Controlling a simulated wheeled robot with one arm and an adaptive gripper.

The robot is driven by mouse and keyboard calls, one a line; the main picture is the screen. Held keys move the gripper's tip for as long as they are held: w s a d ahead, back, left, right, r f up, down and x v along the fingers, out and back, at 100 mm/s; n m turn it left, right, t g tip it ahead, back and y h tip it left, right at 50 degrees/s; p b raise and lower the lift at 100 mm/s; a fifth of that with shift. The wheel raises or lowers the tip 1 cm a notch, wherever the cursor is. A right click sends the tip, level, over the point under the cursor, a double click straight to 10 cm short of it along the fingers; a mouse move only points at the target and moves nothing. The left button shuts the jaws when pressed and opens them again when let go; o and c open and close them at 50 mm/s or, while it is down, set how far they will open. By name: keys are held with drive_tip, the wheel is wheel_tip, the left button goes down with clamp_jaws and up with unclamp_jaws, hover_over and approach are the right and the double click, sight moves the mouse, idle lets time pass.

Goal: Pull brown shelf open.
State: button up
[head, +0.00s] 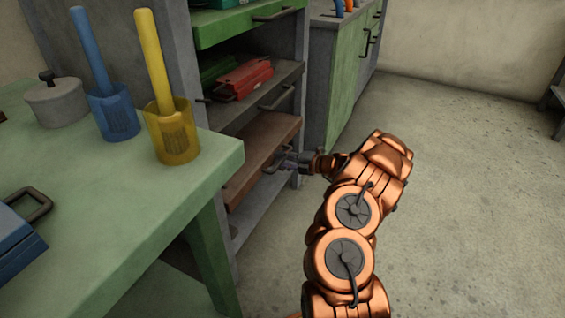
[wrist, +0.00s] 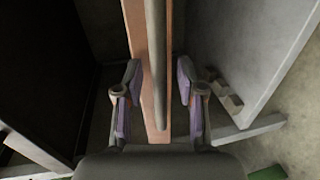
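The brown shelf (head: 256,143) is a flat drawer-like board low in the grey cabinet, below the shelf with the red box. Its grey bar handle (wrist: 158,60) runs along the brown front (wrist: 134,14) in the wrist view. My gripper (head: 284,160) is at this handle in the head view, reaching in from the right. In the wrist view my gripper (wrist: 157,98) is open, with one finger on each side of the handle and a gap to both. The head view does not show the fingertips clearly.
A green table (head: 105,235) with a yellow cup (head: 172,143), a blue cup (head: 114,118) and a grey pot (head: 55,103) stands at left, close to the shelf. A red box (head: 243,78) lies on the shelf above. Open floor (head: 460,200) spreads to the right.

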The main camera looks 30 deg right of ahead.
clamp_jaws()
idle(0.3)
idle(0.5)
